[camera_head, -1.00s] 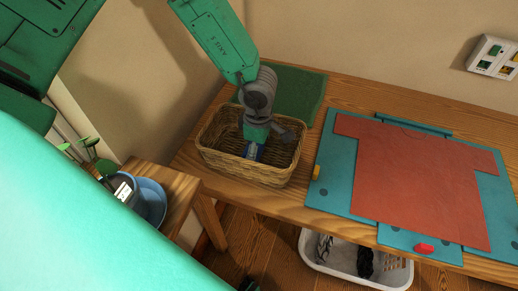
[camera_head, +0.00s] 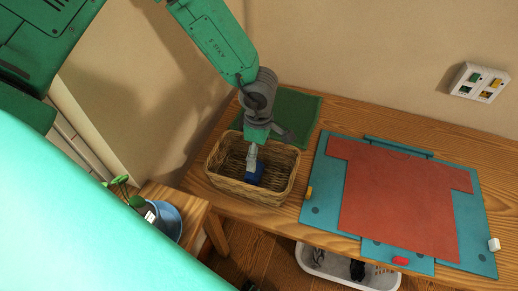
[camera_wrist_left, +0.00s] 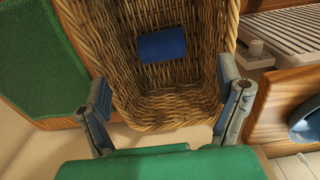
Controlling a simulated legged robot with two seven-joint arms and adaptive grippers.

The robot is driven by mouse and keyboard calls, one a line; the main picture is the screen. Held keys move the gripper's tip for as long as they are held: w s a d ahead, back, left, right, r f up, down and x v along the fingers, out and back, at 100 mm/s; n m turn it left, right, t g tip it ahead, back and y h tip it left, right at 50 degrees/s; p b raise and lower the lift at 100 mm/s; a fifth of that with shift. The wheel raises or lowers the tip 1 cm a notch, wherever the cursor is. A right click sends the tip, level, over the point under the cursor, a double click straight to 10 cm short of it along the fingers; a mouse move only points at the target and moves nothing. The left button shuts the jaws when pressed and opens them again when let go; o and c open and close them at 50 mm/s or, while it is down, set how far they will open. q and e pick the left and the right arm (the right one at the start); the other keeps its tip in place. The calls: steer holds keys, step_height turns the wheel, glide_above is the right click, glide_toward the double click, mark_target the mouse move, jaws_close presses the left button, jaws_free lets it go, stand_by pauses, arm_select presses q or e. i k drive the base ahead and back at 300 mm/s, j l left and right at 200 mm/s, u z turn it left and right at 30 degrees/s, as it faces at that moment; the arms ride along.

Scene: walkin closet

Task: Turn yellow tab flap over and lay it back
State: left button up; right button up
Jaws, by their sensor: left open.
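The yellow tab (camera_head: 309,192) sits on the left edge of a teal folding board (camera_head: 316,211), whose left flap lies flat. A red T-shirt (camera_head: 398,200) is spread over the board. My left gripper (camera_head: 268,148) is over the wicker basket (camera_head: 232,190), left of the board and apart from the yellow tab. In the left wrist view its fingers (camera_wrist_left: 165,90) are wide apart with nothing between them. A blue block (camera_wrist_left: 162,45) lies in the basket beyond the fingertips; it also shows in the head view (camera_head: 255,173). My right gripper is not in view.
A red tab (camera_head: 400,261) is on the front flap and a white tab (camera_head: 494,244) at the right flap. A green mat (camera_head: 297,108) lies behind the basket. A white bin (camera_head: 335,272) stands below the table. A blue pot (camera_head: 167,222) is at the left.

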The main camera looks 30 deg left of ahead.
mark_target(322, 208)
steer(key=k+l, duration=0.75)
steer(key=k, duration=0.1)
